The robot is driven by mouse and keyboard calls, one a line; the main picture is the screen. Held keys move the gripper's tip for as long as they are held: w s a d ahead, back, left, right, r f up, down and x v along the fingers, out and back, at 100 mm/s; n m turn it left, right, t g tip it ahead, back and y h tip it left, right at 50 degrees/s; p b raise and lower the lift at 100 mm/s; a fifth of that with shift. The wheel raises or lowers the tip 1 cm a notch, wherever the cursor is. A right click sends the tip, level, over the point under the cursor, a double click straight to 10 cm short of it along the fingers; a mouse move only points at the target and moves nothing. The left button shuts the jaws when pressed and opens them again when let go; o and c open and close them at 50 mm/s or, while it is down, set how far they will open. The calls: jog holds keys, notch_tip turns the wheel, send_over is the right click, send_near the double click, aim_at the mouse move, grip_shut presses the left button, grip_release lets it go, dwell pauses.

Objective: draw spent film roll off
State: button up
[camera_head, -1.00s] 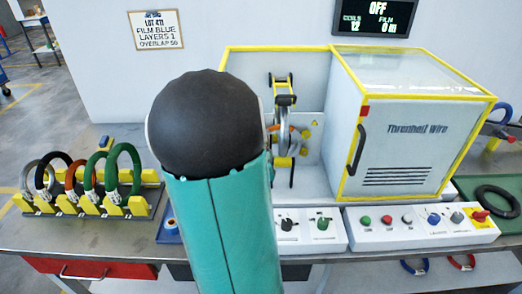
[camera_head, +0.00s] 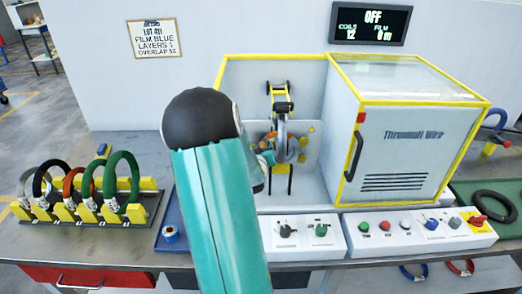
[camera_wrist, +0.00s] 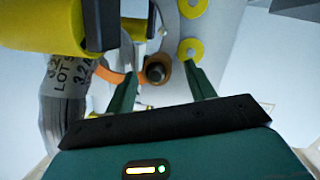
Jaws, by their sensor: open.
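The spent film roll appears as a bare orange-brown core (camera_wrist: 165,75) around a dark spindle end in the wrist view. My gripper (camera_wrist: 160,71) is open, with one green finger on each side of the core; I cannot tell if either touches it. In the head view my gripper is mostly hidden behind my arm, inside the open bay of the wrapping machine (camera_head: 393,150). A grey coil with a printed label (camera_wrist: 62,85) hangs at the left of the wrist view, close to the left finger.
Yellow rollers (camera_wrist: 189,48) and a yellow part (camera_wrist: 35,28) crowd my fingers. A coil rack (camera_head: 85,215) stands at left. A blue roll (camera_head: 170,233) lies in a blue tray. A black coil (camera_head: 496,205) lies at right. The display (camera_head: 370,23) reads OFF, film 0 m.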

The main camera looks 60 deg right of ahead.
grip_shut()
jog(key=s+a, duration=0.3)
jog(key=a, duration=0.3)
jog(key=shift+a, duration=0.2)
dwell(1.7)
jog(key=shift+s, duration=0.1)
